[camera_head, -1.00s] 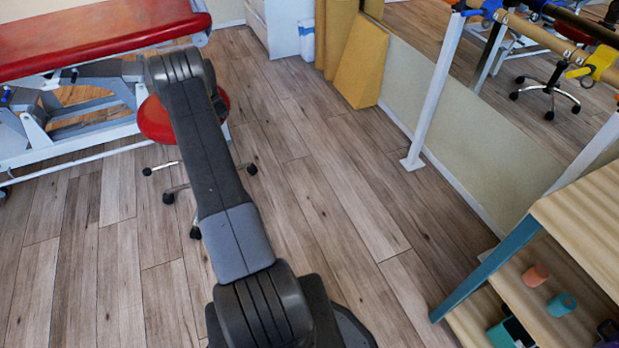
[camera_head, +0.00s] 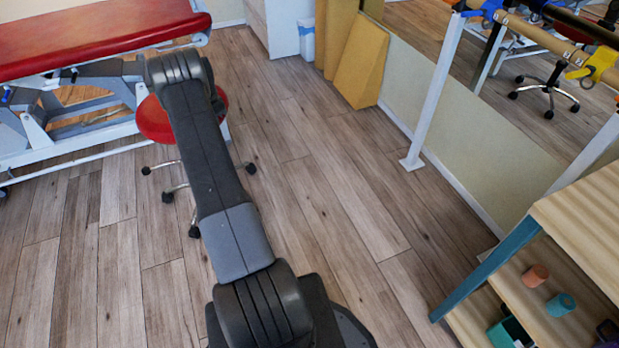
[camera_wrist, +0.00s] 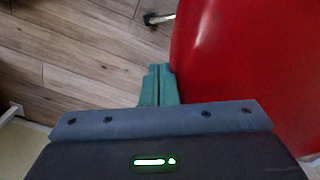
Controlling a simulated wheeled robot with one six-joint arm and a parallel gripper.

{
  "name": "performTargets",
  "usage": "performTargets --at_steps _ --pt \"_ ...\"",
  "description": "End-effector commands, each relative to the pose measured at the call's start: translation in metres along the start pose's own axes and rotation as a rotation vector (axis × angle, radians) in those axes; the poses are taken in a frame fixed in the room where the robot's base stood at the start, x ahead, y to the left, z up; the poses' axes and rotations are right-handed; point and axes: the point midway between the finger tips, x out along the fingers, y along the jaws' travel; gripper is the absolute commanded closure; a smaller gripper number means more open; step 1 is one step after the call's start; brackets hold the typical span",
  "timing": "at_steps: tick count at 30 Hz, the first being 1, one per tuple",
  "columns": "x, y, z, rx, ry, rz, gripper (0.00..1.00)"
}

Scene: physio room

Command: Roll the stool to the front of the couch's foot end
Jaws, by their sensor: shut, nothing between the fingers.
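The stool (camera_head: 154,122) has a round red seat and a metal base with dark castors. In the head view it stands beside the near end of the couch (camera_head: 100,35), partly hidden behind my arm. The couch has a red top over a pale blue-grey frame. In the wrist view the stool's red seat (camera_wrist: 245,75) fills the right side. My gripper (camera_wrist: 158,85) is shut and empty, with its green fingers just left of the seat's edge. I cannot tell whether they touch it. In the head view my gripper is hidden behind my arm.
Open wooden floor (camera_head: 310,190) lies to the right of the stool. A yellow wedge (camera_head: 362,65) leans at the wall beside a mirror. A white rail post (camera_head: 432,95) stands right of it. A wooden shelf (camera_head: 585,225) with small items is at the lower right.

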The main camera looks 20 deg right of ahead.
Motion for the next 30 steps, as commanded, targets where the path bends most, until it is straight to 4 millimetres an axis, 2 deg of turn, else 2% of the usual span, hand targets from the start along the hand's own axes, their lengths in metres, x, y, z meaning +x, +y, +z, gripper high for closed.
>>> performTargets --at_steps 1,3,24,30 --pt "-0.01 0.002 -0.001 0.0 0.001 -0.002 1.0" --pt "-0.017 0.005 -0.001 0.001 0.001 -0.001 1.0" --pt "-0.081 0.032 -0.002 0.002 0.0 0.002 1.0" --pt "-0.094 0.037 -0.002 0.002 0.0 0.002 1.0"
